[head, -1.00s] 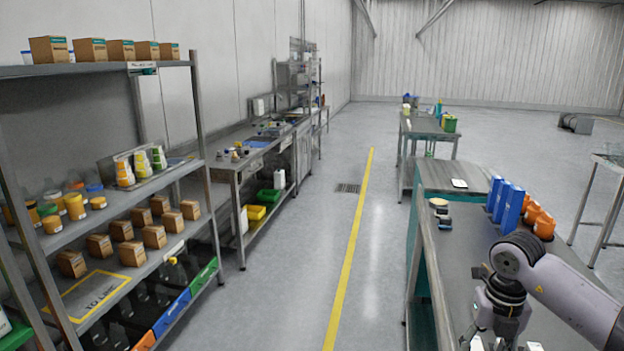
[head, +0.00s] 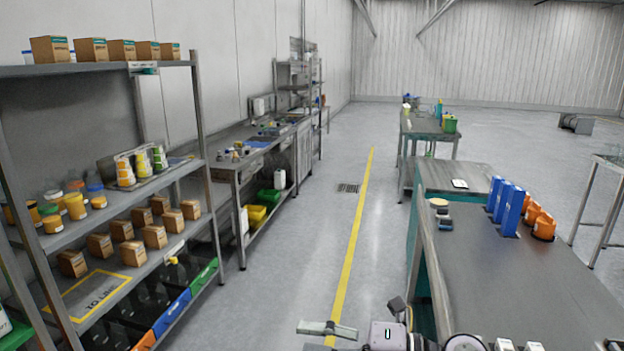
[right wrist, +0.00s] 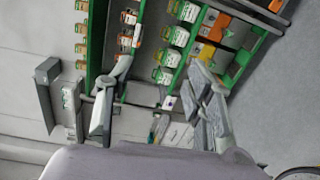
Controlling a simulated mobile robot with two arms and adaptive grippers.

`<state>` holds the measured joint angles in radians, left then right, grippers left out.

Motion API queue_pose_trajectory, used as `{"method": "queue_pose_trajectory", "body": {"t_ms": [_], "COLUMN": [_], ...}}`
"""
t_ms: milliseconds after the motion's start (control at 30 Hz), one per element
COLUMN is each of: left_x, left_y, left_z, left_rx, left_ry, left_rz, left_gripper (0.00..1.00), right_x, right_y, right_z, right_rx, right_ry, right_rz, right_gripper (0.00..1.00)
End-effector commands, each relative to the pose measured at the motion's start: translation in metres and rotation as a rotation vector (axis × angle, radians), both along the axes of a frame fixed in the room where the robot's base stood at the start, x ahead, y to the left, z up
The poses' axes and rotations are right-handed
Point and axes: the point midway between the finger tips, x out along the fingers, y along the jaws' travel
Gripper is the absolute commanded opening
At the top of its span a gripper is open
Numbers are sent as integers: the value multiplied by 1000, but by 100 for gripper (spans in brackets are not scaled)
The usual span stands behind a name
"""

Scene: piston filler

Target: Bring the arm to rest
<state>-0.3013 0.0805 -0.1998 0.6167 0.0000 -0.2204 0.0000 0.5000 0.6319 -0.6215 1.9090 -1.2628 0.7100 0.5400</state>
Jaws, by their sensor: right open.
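My right gripper (head: 362,318) shows at the bottom centre of the head view, with its two fingers spread wide. It is low, over the floor to the left of the long grey bench (head: 480,262). In the right wrist view the right gripper (right wrist: 160,100) also has its fingers apart, with nothing held between them. Only part of my right arm shows along the bottom edge of the head view. My left gripper is not in the head view.
A shelf rack (head: 198,100) with small cartons stands at the left. Blue holders (head: 508,208) and orange containers (head: 541,222) stand on the bench. A yellow line (head: 352,235) runs along the open aisle. The wrist view shows a green-framed rack (right wrist: 140,40) with small labelled packs.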

Motion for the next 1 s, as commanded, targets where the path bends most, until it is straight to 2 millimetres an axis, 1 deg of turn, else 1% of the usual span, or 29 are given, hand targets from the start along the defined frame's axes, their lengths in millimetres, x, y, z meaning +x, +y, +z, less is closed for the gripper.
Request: {"method": "queue_pose_trajectory", "body": {"t_ms": [33,67,100,167,200,267,300,367,400,467,500,567,600,633,667,700,767,800,867,900,967,1000], "left_x": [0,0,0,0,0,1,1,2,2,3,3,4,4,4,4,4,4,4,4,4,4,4], "left_y": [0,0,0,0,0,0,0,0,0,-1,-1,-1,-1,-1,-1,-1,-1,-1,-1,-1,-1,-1], "left_z": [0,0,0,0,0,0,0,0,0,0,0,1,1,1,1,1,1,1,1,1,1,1], "left_rx": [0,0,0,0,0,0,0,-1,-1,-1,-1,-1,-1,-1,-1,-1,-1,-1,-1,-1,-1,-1], "left_ry": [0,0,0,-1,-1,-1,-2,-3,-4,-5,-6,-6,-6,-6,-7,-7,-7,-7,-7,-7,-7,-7], "left_rz": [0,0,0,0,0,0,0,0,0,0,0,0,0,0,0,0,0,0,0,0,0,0], "left_gripper": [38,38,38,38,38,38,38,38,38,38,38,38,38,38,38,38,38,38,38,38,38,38], "right_x": [-1,1,6,13,20,28,34,41,43,44,42,33,24,15,5,-12,-39,-57,-84,-101,-125,-141], "right_y": [4,3,-1,-13,-24,-44,-60,-84,-101,-125,-141,-162,-175,-183,-190,-198,-206,-209,-211,-211,-210,-209], "right_z": [17,27,40,53,58,60,57,46,34,11,-8,-39,-63,-80,-98,-122,-154,-172,-193,-205,-219,-227], "right_rx": [135,211,309,443,527,638,705,790,836,891,917,939,943,939,930,910,868,835,782,746,690,652], "right_ry": [24,40,64,111,150,216,268,352,414,517,590,709,792,856,925,1014,1145,1226,1331,1396,1485,1540], "right_rz": [-57,-98,-159,-260,-334,-453,-538,-669,-760,-899,-993,-1132,-1224,-1292,-1358,-1443,-1555,-1616,-1692,-1733,-1784,-1813], "right_gripper": [48,48,48,48,48,48,48,48,48,48,48,48,48,48,48,48,48,48,48,48,48,48]}}
